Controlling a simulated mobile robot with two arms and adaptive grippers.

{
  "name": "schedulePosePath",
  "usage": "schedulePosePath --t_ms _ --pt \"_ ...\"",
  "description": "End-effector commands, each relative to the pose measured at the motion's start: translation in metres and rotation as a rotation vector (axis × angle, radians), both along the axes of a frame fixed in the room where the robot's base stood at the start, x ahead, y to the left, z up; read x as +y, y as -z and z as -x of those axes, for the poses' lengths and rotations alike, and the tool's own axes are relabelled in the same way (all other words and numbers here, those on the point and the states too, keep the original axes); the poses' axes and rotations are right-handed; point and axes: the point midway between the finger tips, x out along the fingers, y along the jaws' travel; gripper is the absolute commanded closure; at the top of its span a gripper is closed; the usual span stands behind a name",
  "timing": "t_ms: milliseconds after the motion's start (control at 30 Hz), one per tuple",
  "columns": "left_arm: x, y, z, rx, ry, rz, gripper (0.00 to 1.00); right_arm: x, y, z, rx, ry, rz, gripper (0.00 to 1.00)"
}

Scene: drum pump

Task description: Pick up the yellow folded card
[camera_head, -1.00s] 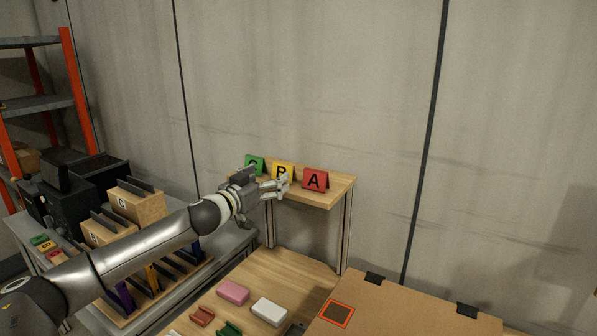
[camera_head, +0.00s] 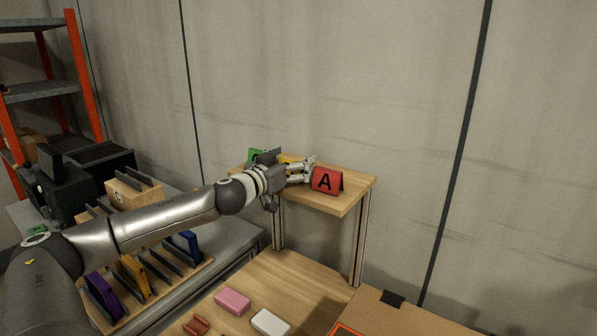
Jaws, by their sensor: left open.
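The yellow folded card (camera_head: 287,160) stands on the small raised wooden shelf (camera_head: 335,205), between the green and red cards. Most of it is hidden behind my left gripper; only a bit of its top edge shows. My left gripper (camera_head: 309,170) is open, with its fingers in front of the yellow card and close to the left side of the red card. I cannot tell whether the fingers touch either card. My right gripper is not in view.
The red folded card (camera_head: 327,181) marked A stands just right of my fingers. The green folded card (camera_head: 256,155) is behind my left wrist. Pink (camera_head: 232,301) and white (camera_head: 270,322) blocks lie on the wooden table below. A grey wall is behind the shelf.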

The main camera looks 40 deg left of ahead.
Motion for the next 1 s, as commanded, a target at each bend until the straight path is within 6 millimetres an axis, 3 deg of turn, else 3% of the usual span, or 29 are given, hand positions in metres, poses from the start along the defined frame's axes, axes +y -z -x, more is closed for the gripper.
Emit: schedulePosePath --t_ms 167,333,500,700,1000 --pt "0.0 -0.001 0.0 -0.001 0.001 -0.001 0.12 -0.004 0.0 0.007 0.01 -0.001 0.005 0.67" --pt "0.0 -0.001 0.0 -0.001 0.001 0.0 0.34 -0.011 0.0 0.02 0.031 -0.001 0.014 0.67" --pt "0.0 -0.001 0.0 0.0 0.001 0.0 0.55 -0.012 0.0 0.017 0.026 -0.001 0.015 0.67" --pt "0.0 0.0 0.0 0.0 0.001 0.0 0.55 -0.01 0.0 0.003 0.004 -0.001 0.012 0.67" --pt "0.0 -0.01 0.0 -0.003 0.001 0.0 0.55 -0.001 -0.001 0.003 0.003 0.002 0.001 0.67"
